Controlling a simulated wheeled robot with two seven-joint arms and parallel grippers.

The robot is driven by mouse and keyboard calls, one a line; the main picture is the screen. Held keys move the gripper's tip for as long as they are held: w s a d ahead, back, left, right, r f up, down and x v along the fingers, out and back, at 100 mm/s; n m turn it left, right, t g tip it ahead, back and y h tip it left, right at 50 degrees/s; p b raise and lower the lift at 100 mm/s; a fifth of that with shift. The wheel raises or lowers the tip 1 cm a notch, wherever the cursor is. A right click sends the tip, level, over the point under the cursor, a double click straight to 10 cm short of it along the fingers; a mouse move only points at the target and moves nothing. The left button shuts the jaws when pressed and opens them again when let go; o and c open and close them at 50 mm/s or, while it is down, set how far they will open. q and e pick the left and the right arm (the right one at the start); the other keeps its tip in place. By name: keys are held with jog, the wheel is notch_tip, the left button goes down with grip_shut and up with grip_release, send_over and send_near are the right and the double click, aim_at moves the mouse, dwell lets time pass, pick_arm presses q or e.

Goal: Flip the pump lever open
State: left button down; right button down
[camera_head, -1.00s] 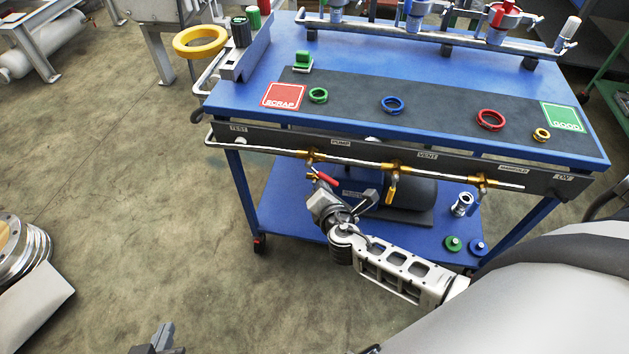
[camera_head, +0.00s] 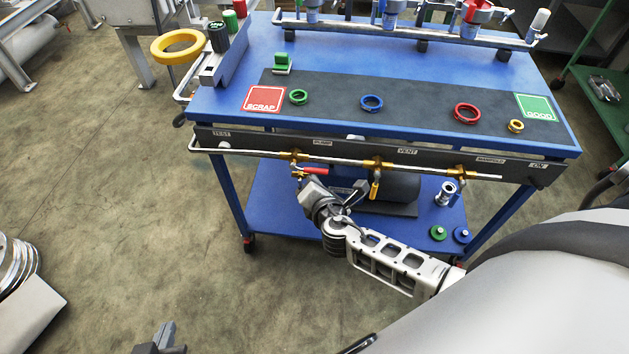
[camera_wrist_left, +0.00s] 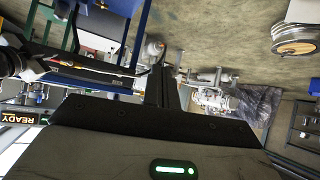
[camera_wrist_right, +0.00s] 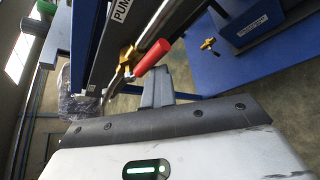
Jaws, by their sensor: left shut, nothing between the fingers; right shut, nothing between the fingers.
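The pump lever has a red handle (camera_head: 314,171) on a brass valve (camera_head: 292,157) under the PUMP label. The handle points right, nearly along the pipe. In the right wrist view the red handle (camera_wrist_right: 152,57) lies just beyond my fingertips. My right gripper (camera_head: 304,182) is shut and empty, just below the handle; I cannot tell whether they touch. Its fingers (camera_wrist_right: 155,88) also show in the right wrist view. My left gripper (camera_head: 163,338) is shut and empty, low over the floor, away from the cart; its fingers show in the left wrist view (camera_wrist_left: 163,85).
The blue cart (camera_head: 345,65) carries coloured rings, SCRAP and GOOD pads. A silver pipe (camera_head: 335,160) runs along its front with the VENT valve (camera_head: 375,178) to the right of the pump valve. A dark pump body (camera_head: 385,188) sits on the lower shelf.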

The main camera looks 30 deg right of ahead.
pick_arm(q)
jog(key=shift+w+r, duration=0.15)
jog(key=shift+r, duration=0.05)
pick_arm(e)
jog(key=shift+w+d+r, duration=0.1)
jog(key=shift+w+r, duration=0.1)
jog(key=shift+r, duration=0.15)
